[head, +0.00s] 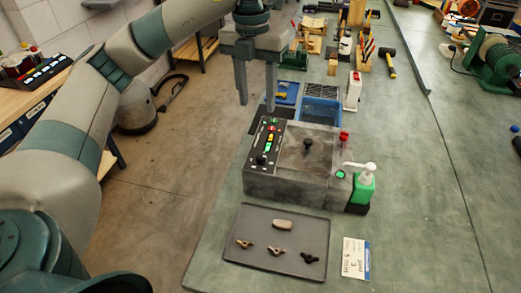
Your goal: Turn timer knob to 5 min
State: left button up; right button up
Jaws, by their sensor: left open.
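The grey drum machine (300,188) sits on the green bench, with a sloped black control panel (260,146) along its left side. A small dark knob (261,160) is near the front end of the panel; its pointer and scale are too small to read. Coloured buttons or lights sit farther back on the panel. My left gripper (257,104) hangs pointing down above and behind the panel's far end. Its two fingers are apart with nothing between them, clear of the knob. My right gripper is out of view.
A green pump bottle (363,187) stands at the machine's right. In front lie a dark tray (277,243) with several small parts and a printed card (356,258).

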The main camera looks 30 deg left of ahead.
aim_at(261, 156)
pick_arm(q)
jog(key=f+p, duration=0.1)
jog(key=f, duration=0.4)
jog(key=f+p, duration=0.1)
jog(key=f, duration=0.5)
jog(key=d+f+p, duration=0.1)
jog(key=f, duration=0.5)
jog(key=shift+p, duration=0.35)
jog(key=c, duration=1)
